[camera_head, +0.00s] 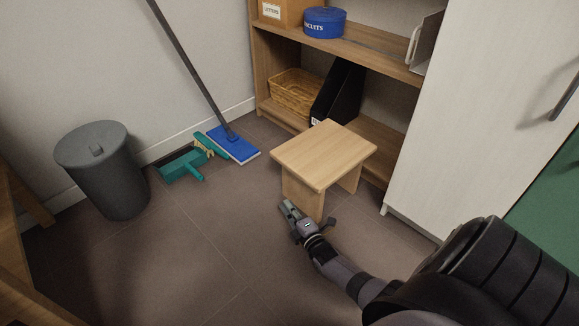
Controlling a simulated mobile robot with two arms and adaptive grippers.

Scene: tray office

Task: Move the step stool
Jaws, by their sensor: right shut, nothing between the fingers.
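The step stool (323,154) is light wood with a flat square top and two panel legs. It stands upright on the floor in front of the shelf unit. My right gripper (284,204) is low, at the near left side of the stool, close to its front leg panel. It is shut with nothing in it. I cannot tell whether it touches the leg. My left gripper does not show.
A grey bin (103,171) stands at the left wall. A blue flat mop (233,145) and a teal dustpan (184,165) with a brush lie near the wall. The shelf unit (388,133) is behind the stool; a white cabinet (465,110) stands right. The middle floor (195,240) is clear.

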